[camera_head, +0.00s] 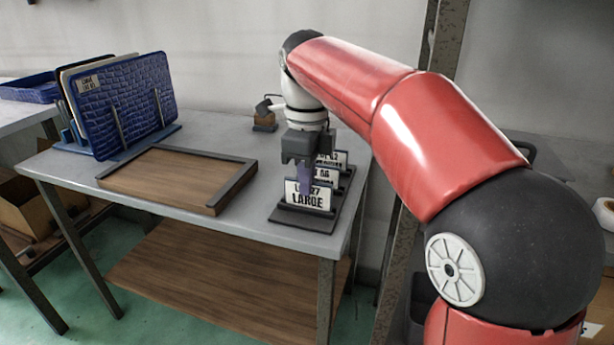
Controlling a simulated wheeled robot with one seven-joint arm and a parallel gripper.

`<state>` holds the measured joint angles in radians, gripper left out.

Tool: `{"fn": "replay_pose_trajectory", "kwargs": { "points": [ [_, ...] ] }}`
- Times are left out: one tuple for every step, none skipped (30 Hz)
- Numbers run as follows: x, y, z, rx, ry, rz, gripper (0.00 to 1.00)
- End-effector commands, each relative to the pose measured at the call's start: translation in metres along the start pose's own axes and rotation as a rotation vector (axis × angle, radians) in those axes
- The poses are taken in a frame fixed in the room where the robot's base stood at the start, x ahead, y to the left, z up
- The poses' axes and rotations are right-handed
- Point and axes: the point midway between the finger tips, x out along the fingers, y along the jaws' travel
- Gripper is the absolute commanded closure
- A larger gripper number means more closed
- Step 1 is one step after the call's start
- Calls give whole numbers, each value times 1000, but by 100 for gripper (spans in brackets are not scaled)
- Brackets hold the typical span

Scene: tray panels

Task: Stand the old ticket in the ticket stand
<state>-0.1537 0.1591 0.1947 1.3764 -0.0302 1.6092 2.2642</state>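The dark ticket stand (290,218) is at the right end of the grey table. White tickets stand in it in a row from front to back. The front ticket (316,201) reads "27 LARGE" and looks upright at the stand's front. Behind it are a middle ticket (327,175) and a back ticket (338,158), both partly hidden. Which one is the old ticket is not clear. My gripper (304,187) points down at the front ticket. A purplish finger overlaps the ticket's upper part. The far finger is hidden, so its grip on the ticket cannot be told.
A wooden tray (240,190) with a dark rim lies left of the stand. A rack (125,147) at the left holds upright panels, the front one a blue woven panel (125,100) with a label. A small device (265,118) sits at the back. Table between tray and stand is clear.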

Motion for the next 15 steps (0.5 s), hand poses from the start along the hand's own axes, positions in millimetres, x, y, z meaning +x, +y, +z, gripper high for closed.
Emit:
{"fn": "replay_pose_trajectory", "kwargs": {
  "points": [
    [0,0,0,0,0,0,100],
    [0,0,0,0,0,0,100],
    [0,0,0,0,0,0,100],
    [0,0,0,0,0,0,100],
    [0,0,0,0,0,0,100],
    [0,0,0,0,0,0,100],
    [0,0,0,0,0,0,100],
    [0,0,0,0,0,0,100],
    [0,0,0,0,0,0,100],
    [1,0,0,0,0,0,100],
    [2,0,0,0,0,-1,100],
    [3,0,0,0,-1,-1,100],
    [4,0,0,-1,-1,-1,100],
    [4,0,0,-1,-1,-1,100],
    [5,0,0,-1,0,0,100]
  ]
}}
